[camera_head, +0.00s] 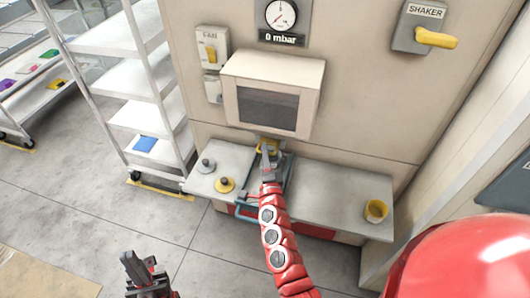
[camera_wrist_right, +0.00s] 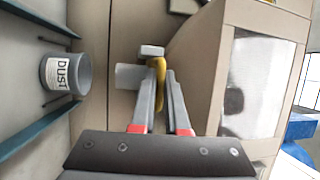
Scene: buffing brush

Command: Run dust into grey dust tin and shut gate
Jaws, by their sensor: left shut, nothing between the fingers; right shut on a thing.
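My right gripper (camera_head: 266,168) reaches up to the cabinet below the windowed box. It is shut on a yellow handle (camera_wrist_right: 158,68) under the box, seemingly the gate handle; the handle also shows in the head view (camera_head: 268,146). In the right wrist view, the grey dust tin (camera_wrist_right: 64,76), labelled DUST, sits between two teal rails, apart from the fingers. I cannot make out the tin in the head view, where my right arm covers part of that spot. Its contents do not show. My left gripper (camera_head: 134,268) is shut and empty, low over the floor.
A grey-knobbed lid (camera_head: 206,164) and a yellow one (camera_head: 224,185) lie on the bench (camera_head: 325,190) at left. A yellow cup (camera_head: 375,211) stands at its right end. The gauge (camera_head: 281,15) reads 0 mbar. A SHAKER switch (camera_head: 425,30) is above right. A shelf trolley (camera_head: 125,85) stands left.

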